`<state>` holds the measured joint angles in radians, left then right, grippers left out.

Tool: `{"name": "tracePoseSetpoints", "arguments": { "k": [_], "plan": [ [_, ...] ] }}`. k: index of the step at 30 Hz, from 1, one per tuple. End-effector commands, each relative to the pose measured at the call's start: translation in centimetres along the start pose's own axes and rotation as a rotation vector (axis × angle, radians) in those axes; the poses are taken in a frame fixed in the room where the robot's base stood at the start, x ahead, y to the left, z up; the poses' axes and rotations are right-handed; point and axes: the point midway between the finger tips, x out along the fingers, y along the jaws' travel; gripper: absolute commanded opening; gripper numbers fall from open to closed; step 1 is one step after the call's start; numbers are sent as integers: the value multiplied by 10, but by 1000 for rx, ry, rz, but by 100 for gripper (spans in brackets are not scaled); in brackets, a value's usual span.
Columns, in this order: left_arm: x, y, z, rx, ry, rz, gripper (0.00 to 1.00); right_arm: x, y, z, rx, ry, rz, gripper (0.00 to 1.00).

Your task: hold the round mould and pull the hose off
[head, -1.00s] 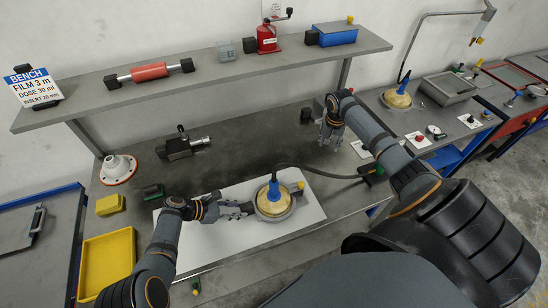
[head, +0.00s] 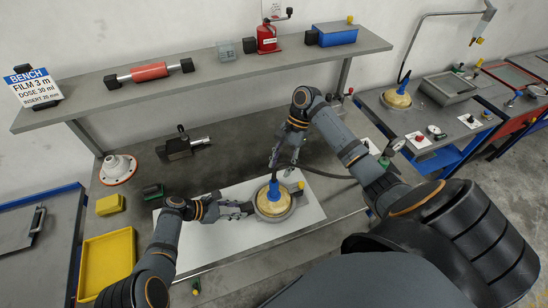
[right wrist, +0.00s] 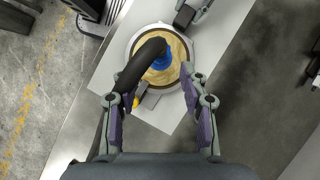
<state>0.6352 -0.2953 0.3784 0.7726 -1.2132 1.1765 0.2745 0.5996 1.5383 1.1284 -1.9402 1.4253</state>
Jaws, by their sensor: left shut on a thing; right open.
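The round mould (head: 285,213), a grey ring with a pale yellow face, lies on a white sheet. A blue fitting (head: 274,190) stands on its middle, with the black hose (head: 322,173) curving up from it and away to the right. My left gripper (head: 248,209) is shut on the mould's left side. My right gripper (head: 275,160) is open above the fitting. In the right wrist view, the mould (right wrist: 136,39) lies beyond the fingers (right wrist: 154,92). The hose (right wrist: 142,62) passes close to the left finger; whether it touches is unclear.
A yellow tray (head: 108,262), yellow block (head: 110,205) and white flanged part (head: 118,168) stand at the left of the bench. A shelf (head: 215,72) runs above the back. A second mould (head: 396,99) sits on the right-hand bench.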

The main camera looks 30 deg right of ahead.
Motion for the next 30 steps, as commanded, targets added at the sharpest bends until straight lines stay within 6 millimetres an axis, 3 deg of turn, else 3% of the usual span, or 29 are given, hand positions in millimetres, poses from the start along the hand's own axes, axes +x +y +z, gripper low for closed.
{"name": "tracePoseSetpoints", "arguments": {
  "k": [6,12,25,30],
  "plan": [
    [0,-1,-2,-1,3,0,0,38,0,0,0,-3,1,44],
    [0,-1,-2,-1,3,0,0,61,0,0,0,-1,1,44],
    [0,0,-2,-1,3,0,0,68,0,-1,0,1,0,44],
    [0,0,-2,-1,3,0,0,68,0,-1,0,1,0,23]
  ]
}}
